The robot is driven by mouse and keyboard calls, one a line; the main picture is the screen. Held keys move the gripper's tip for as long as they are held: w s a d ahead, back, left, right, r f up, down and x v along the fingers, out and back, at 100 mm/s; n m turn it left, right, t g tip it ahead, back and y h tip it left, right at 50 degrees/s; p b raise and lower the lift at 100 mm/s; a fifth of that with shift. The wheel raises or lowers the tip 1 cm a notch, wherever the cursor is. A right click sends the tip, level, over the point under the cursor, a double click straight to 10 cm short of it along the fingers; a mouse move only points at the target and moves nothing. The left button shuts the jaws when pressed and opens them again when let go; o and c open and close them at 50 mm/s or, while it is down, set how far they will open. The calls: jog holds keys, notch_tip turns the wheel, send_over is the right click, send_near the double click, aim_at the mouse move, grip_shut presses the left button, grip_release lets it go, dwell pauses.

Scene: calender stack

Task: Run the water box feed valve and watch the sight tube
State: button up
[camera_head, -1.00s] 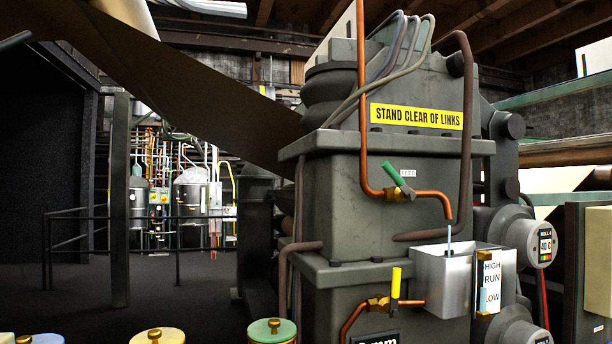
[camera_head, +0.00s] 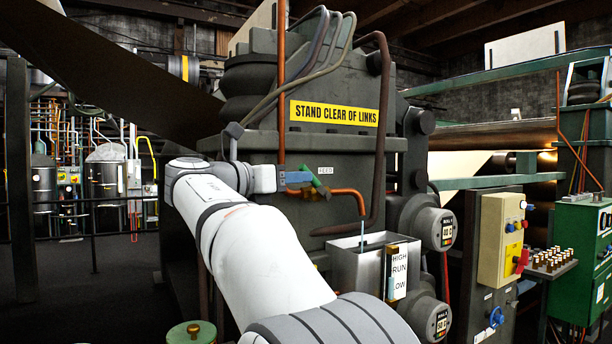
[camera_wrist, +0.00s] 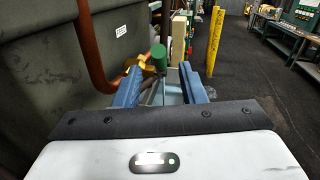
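The feed valve has a green handle (camera_head: 319,182) on a brass body on a copper pipe (camera_head: 348,191), beside a small FEED label (camera_head: 325,170). My gripper (camera_head: 300,180) is at this handle. In the wrist view its blue fingers (camera_wrist: 160,84) are apart, with the green handle (camera_wrist: 159,56) showing in the gap near the tips; I cannot tell if they touch it. The grey water box (camera_head: 345,271) is below, with a thin bluish stream (camera_head: 362,235) coming down from the pipe. The sight tube (camera_head: 391,287) stands beside the HIGH, RUN, LOW plate (camera_head: 400,262); blue shows in it near LOW.
My arm covers the lower front of the machine. A yellow STAND CLEAR OF LINKS sign (camera_head: 334,113) is above the valve. Round gauges (camera_head: 447,231) are right of the box. A green-topped canister (camera_head: 190,333) is low in front. In the wrist view, open floor (camera_wrist: 245,75) lies right.

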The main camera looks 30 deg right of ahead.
aim_at(315, 178)
jog(key=d, duration=0.4)
jog(key=w+d, duration=0.1)
jog(key=d, duration=0.2)
jog(key=shift+p, duration=0.3)
jog(key=shift+a, duration=0.1)
jog(key=shift+c, duration=0.5)
grip_shut()
jog(key=shift+a, duration=0.15)
jog(key=shift+r+p, duration=0.1)
jog(key=shift+p, duration=0.2)
